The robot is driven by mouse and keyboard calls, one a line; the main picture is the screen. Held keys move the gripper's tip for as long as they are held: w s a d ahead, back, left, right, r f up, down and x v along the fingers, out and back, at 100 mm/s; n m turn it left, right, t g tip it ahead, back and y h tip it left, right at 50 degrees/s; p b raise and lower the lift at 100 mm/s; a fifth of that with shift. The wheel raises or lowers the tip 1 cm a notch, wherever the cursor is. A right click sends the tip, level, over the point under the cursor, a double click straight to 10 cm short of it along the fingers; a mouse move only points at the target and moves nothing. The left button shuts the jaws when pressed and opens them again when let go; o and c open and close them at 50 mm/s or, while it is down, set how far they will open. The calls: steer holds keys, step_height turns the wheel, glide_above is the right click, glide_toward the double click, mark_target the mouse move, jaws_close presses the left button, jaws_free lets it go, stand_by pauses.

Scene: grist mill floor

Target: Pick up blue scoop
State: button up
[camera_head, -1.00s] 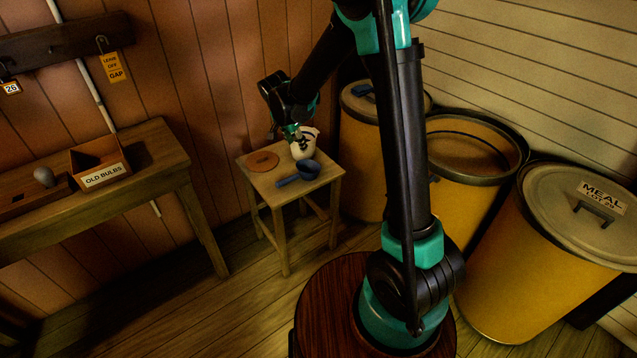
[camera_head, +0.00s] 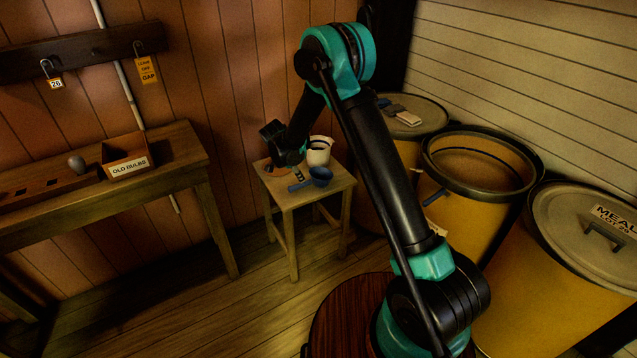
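The blue scoop (camera_head: 320,177) lies on a small wooden stool (camera_head: 343,183), its bowl to the right and its handle pointing left toward the stool's front edge. My gripper (camera_head: 298,174) points down over the stool, just left of the scoop's bowl and close above or behind the handle. I cannot tell whether it touches the scoop. Its fingers are small and dark here, so their opening is unclear.
A white jug (camera_head: 319,155) stands behind the scoop, close to my gripper. A round brown disc is mostly hidden behind my gripper. Yellow barrels (camera_head: 460,215) stand at right. A bench (camera_head: 100,206) with an "OLD BULBS" box (camera_head: 127,165) is at left.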

steer(key=x, duration=0.8)
steer(key=shift+a+f, duration=0.2)
steer(key=shift+f, duration=0.05)
jaws_close()
